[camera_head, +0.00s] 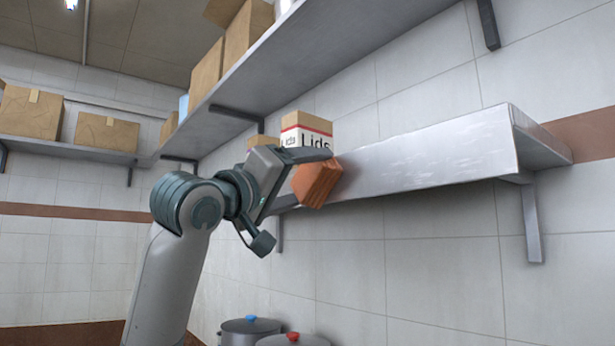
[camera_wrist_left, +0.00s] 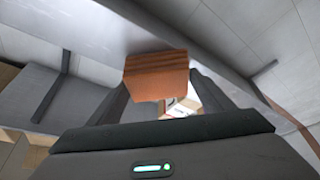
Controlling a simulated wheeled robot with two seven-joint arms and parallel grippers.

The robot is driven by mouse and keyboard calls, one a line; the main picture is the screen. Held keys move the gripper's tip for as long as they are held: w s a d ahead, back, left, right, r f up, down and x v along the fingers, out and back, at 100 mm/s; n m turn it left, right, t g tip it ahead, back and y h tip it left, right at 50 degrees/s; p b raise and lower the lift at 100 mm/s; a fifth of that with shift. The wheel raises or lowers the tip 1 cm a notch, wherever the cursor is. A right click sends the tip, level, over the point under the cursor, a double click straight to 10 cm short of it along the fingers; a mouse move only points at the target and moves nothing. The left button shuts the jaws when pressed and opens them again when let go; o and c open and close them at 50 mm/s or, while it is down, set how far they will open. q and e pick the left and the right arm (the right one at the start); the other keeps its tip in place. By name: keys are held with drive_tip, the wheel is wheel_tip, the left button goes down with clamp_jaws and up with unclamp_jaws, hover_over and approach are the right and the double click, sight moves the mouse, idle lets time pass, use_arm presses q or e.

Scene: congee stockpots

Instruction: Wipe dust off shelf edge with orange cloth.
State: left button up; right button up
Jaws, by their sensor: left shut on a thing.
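My left gripper (camera_head: 303,178) is shut on a folded orange cloth (camera_head: 317,181), at the left part of the lower metal shelf (camera_head: 437,160). The cloth appears to be against the shelf's front edge. In the left wrist view the cloth (camera_wrist_left: 157,77) sits between the two fingers, with the shelf edge (camera_wrist_left: 150,28) right by it. Pale streaks, perhaps dust, show on the front face to the right of the cloth. My left arm hides the far left end of this shelf. My right gripper is not in view.
A box marked "Lids" (camera_head: 307,128) stands on the lower shelf just behind my gripper. An upper shelf (camera_head: 300,50) with cardboard boxes (camera_head: 246,32) runs above. Stockpots with a blue (camera_head: 250,318) and a red knob (camera_head: 293,337) stand below. Space before the shelf's right part is clear.

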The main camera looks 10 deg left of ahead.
sight(293, 181)
use_arm(q)
drive_tip(key=shift+w+a+p, duration=0.55)
drive_tip(key=shift+w+a, duration=0.75)
drive_tip(key=shift+w, duration=0.05)
drive_tip(key=shift+s, duration=0.1)
drive_tip(key=shift+s+a+f+b, duration=0.1)
drive_tip(key=shift+s+a+b, duration=0.25)
drive_tip(key=shift+a, duration=0.1)
drive_tip(key=s+a+b, duration=0.1)
drive_tip(key=s+a, duration=0.2)
drive_tip(key=shift+s+a, duration=0.15)
drive_tip(key=shift+s, duration=0.05)
